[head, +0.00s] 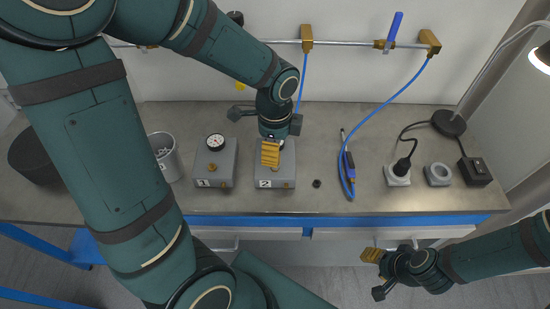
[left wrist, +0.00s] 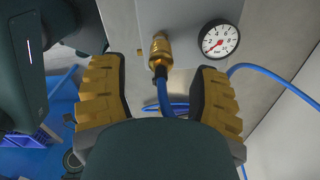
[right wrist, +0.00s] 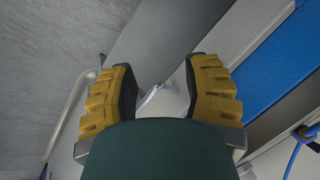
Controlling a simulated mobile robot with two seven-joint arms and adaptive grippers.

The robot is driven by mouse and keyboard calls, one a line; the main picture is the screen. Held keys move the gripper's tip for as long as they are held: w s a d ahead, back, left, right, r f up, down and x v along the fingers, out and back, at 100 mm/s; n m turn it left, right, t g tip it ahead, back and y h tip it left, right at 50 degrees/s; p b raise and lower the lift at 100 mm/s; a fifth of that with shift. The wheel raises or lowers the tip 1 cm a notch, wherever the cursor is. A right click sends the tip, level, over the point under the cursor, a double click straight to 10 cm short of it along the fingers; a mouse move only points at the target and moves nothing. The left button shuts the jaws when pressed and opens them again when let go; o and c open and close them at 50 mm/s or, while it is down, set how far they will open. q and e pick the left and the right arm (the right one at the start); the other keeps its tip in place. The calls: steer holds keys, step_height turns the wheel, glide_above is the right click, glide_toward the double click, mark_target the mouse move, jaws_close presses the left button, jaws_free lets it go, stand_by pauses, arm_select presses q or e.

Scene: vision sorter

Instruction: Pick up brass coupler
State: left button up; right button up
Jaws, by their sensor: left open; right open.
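A brass coupler (left wrist: 160,50) shows in the left wrist view on the grey face of a unit, with a blue hose (left wrist: 163,95) running from it. A round pressure gauge (left wrist: 219,40) sits to its right. My left gripper (left wrist: 162,98) is open, its yellow fingers on either side of the hose; the coupler lies beyond them, not gripped. In the head view, my left gripper (head: 270,154) is over grey box 2 (head: 275,177) and hides its coupler. Grey box 1 (head: 213,175) carries a gauge and a brass fitting (head: 212,167). My right gripper (head: 373,273) is open and empty, in front of the bench.
A grey bin (head: 165,157) stands left of box 1. A small black part (head: 317,183), a blue tool (head: 348,162), a socket block (head: 397,174), a grey ring (head: 437,174) and a black box (head: 474,170) lie to the right. A rail (head: 350,43) crosses the wall.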

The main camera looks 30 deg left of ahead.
arm_select(q)
step_height(320, 180, down, 5)
steer(key=shift+r+b, duration=0.15)
steer(key=shift+b, duration=0.45)
jaws_close()
step_height(320, 180, up, 10)
steer(key=p, duration=0.2)
steer(key=shift+r+p, duration=0.1)
steer(key=shift+p, duration=0.25)
